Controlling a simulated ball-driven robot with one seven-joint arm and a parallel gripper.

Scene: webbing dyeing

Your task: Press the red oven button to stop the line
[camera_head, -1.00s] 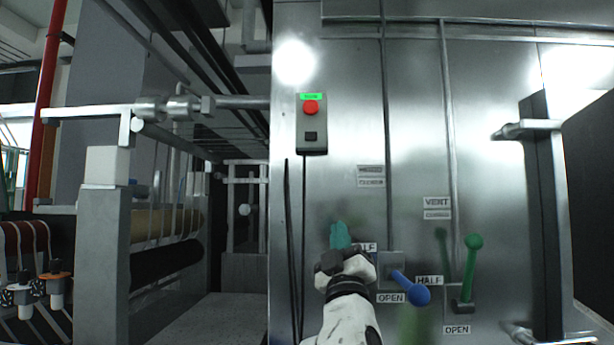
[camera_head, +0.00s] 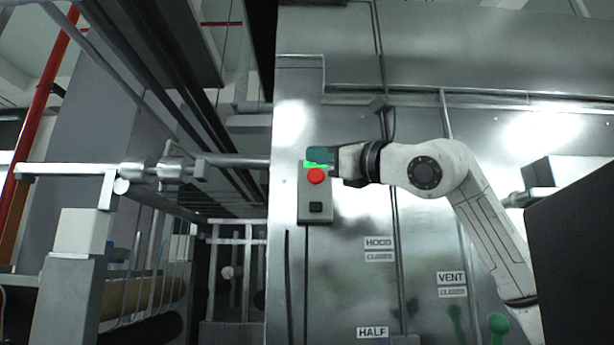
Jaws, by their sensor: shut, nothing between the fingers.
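The red oven button (camera_head: 316,176) sits on a grey control box (camera_head: 315,205) on the steel oven front, left of the picture's middle. A green label (camera_head: 316,163) is above it and a dark square button (camera_head: 316,207) below it. My gripper (camera_head: 318,155) has teal fingertips and is shut and empty. It is at the top of the box, just above the red button, with my arm reaching in from the right. The fingertips overlap the label's upper edge. I cannot tell whether they touch the box. The red button shows in full.
The steel oven front (camera_head: 350,290) carries a hood plate (camera_head: 379,243), a vent plate (camera_head: 451,278) and a green lever knob (camera_head: 498,323). A dark panel (camera_head: 580,260) stands at the right. A metal frame with rollers (camera_head: 150,295) is at the left.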

